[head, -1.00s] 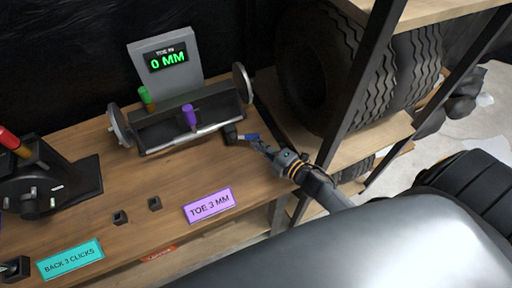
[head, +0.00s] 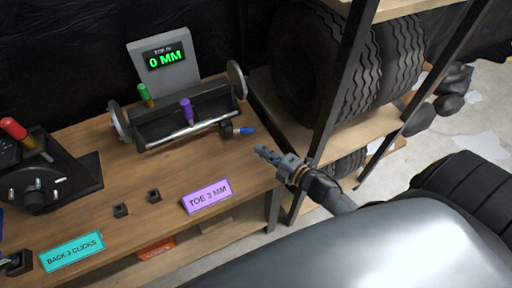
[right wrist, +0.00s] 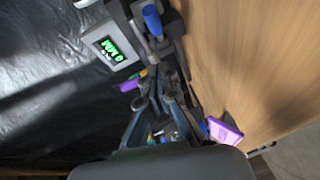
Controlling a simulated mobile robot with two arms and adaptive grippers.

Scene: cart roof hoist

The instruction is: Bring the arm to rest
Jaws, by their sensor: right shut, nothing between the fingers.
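My right gripper (head: 264,153) is shut and empty. It hangs over the right end of the wooden bench (head: 150,172), near its edge, apart from the blue-tipped handle (head: 246,130) on the toe gauge. In the right wrist view its fingers (right wrist: 165,100) show blurred and close together. The toe gauge (head: 163,62) reads 0 MM and has a green handle (head: 144,92) and a purple handle (head: 187,110). Its screen also shows in the right wrist view (right wrist: 110,48). My left gripper is not in view.
A purple sign, TOE 3 MM (head: 207,196), and a teal sign, BACK 3 CLICKS (head: 70,251), stand along the bench front. A black device with a red handle (head: 14,128) is at the left. A rack post (head: 345,85) and large tires (head: 310,75) stand right of the bench.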

